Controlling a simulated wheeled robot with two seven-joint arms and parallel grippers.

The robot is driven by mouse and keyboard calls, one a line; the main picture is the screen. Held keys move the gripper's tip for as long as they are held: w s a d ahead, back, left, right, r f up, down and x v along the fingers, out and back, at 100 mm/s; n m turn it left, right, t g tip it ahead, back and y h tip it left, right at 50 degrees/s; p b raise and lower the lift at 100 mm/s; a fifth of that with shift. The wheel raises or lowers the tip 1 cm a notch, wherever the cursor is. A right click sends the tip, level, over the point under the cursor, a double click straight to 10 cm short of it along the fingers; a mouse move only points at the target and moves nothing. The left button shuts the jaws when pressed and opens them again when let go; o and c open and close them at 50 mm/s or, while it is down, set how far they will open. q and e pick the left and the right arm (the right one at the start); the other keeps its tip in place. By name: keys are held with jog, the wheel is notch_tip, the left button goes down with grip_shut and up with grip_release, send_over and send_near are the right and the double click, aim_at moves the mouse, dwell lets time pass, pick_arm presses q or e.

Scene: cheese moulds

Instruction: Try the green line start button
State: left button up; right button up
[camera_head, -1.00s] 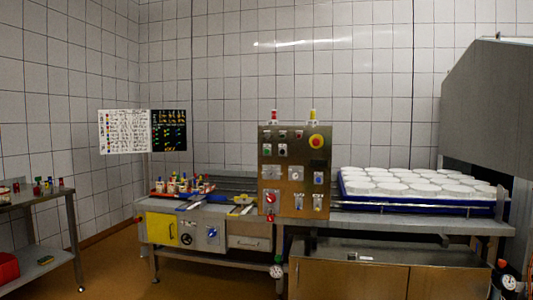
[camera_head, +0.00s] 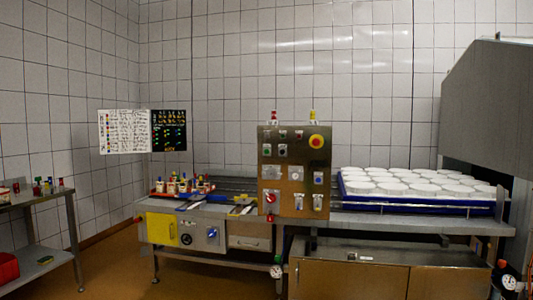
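The steel control panel (camera_head: 294,203) stands upright near the middle of the head view, between the left bench and the conveyor with the moulds. A small button that looks green (camera_head: 267,151) sits at its upper left, below a row of small indicators. A large red button on a yellow base (camera_head: 317,141) is at its upper right. A red rotary knob (camera_head: 271,198) is lower left on it. The labels are too small to read. Neither of my grippers shows in this view.
White moulds fill a blue tray (camera_head: 420,208) on the right conveyor. A low bench with a yellow door (camera_head: 161,228) stands left of the panel. A side table (camera_head: 30,196) is at far left. Open floor (camera_head: 110,278) lies between table and bench.

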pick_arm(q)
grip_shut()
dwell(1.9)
